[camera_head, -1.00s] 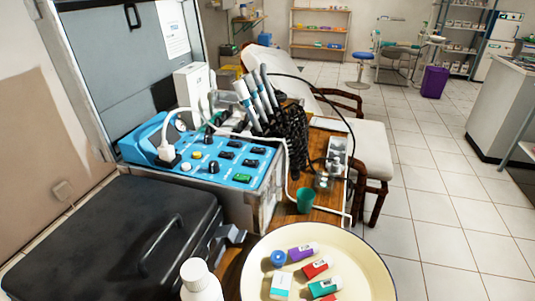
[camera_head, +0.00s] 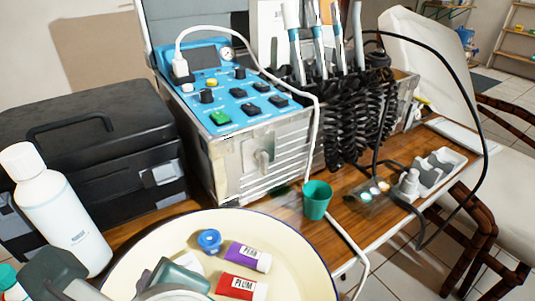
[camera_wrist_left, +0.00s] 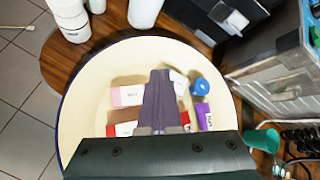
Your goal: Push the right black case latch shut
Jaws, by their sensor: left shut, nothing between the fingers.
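The black case (camera_head: 75,135) stands closed at the left of the table in the head view, its handle on the lid. Its right latch (camera_head: 160,173) is a grey plate on the front near the right corner. I cannot tell whether it is fully flat. In the left wrist view the latch (camera_wrist_left: 232,20) shows beyond the tray, ahead and right of the fingers. My left gripper (camera_head: 172,275) is shut and empty over the tray, apart from the latch; it also shows in the left wrist view (camera_wrist_left: 160,76). My right gripper is not in view.
A white bottle (camera_head: 62,215) stands before the case. The blue-topped dental unit (camera_head: 230,95) stands right of the case. A green cup (camera_head: 317,199) is beside the tray.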

